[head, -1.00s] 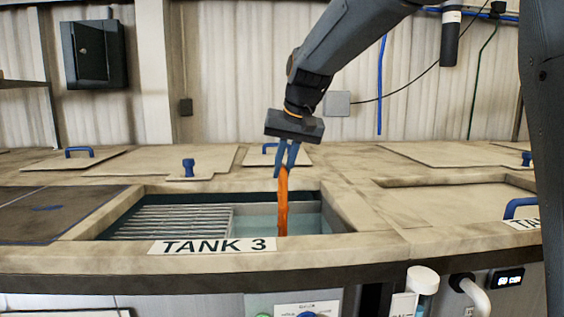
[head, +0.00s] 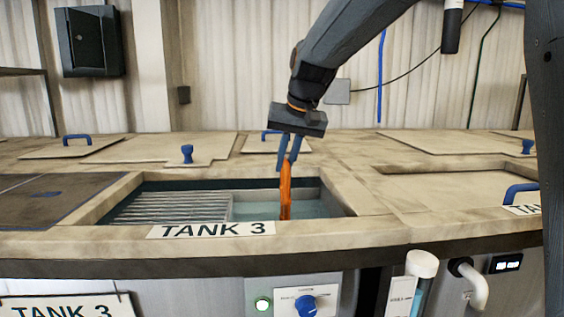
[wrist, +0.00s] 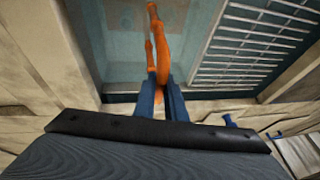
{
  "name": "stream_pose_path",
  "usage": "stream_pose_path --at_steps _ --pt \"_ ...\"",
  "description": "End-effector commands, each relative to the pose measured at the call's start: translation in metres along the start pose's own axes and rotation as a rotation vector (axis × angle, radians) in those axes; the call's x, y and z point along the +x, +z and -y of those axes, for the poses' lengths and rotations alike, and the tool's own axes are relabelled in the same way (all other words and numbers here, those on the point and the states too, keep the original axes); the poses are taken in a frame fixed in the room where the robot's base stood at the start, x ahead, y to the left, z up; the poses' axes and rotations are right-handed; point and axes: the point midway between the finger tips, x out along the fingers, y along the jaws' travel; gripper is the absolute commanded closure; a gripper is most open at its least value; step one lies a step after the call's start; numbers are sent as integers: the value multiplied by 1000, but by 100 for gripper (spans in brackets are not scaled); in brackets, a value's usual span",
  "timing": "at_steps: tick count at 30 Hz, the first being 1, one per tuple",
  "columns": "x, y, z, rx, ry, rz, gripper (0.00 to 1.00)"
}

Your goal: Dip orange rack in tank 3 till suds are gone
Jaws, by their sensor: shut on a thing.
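The orange rack (head: 286,190) shows edge-on in the head view, its top between my fingers and its lower end down in the opening of tank 3 (head: 254,207). My gripper (head: 287,165) is shut on it above the tank. In the wrist view the orange rack (wrist: 160,50) extends away from my gripper (wrist: 161,85) over pale blue liquid. I cannot make out suds on the rack or the liquid.
A slatted metal grate (head: 165,208) fills the left part of the tank opening. A lid with a blue knob (head: 187,153) lies behind it. The TANK 3 label (head: 212,230) is on the front rim.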

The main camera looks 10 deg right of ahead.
Motion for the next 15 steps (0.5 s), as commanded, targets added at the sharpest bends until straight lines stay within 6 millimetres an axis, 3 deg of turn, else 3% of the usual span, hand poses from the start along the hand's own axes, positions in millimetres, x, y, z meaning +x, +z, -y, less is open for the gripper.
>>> stream_pose_path --at_steps 8,15 --pt "-5 -3 -15 2 -1 -5 100" --pt "-4 -2 -4 -1 -2 -4 100"
